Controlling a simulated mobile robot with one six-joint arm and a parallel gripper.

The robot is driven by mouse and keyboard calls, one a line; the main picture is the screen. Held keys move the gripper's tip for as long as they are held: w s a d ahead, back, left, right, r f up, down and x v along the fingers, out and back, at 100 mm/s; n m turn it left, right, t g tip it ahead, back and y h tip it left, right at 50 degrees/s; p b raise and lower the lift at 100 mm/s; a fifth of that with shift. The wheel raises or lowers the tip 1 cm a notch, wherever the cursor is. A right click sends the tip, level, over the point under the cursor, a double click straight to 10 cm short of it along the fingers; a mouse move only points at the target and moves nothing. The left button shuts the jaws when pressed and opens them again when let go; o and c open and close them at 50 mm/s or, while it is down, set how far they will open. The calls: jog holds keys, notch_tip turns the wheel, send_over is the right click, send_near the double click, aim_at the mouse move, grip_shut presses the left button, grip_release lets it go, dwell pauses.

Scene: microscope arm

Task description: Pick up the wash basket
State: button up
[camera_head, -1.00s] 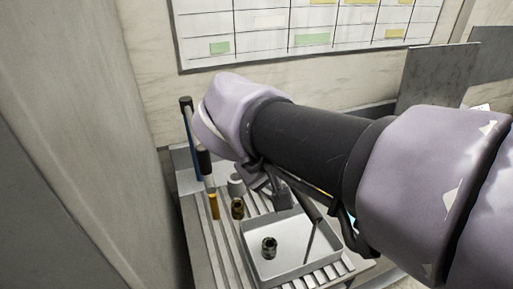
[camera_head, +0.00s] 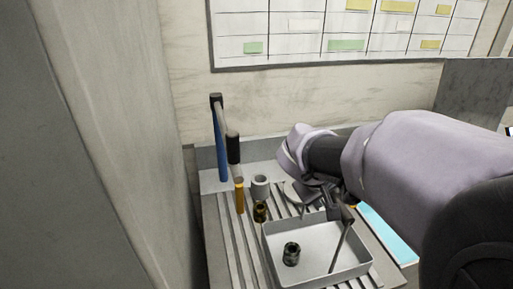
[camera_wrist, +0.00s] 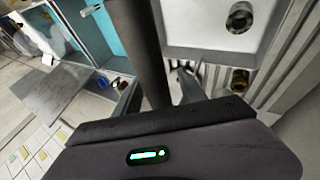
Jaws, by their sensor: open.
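A pale grey open tray (camera_head: 300,229) stands on the slatted bench and is the only basket-like thing I can make out. A short dark threaded cylinder (camera_head: 291,253) stands inside it. The tray also shows at the top of the wrist view (camera_wrist: 205,52), with the cylinder (camera_wrist: 240,17) in it. My gripper (camera_head: 338,204) is open above the tray's back edge, reaching in from the right. A thin dark rod slants down into the tray below it; I cannot tell whether it is part of my gripper. My gripper partly hides a pale rounded thing behind the tray.
Left of the tray stand a brass cylinder (camera_head: 260,211), a pale cup (camera_head: 260,187), an orange-handled tool (camera_head: 239,197) and a tall blue post (camera_head: 221,145). A light-blue panel (camera_head: 390,235) lies to the right. A wall closes the left side.

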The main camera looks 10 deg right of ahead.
grip_shut()
dwell(1.4)
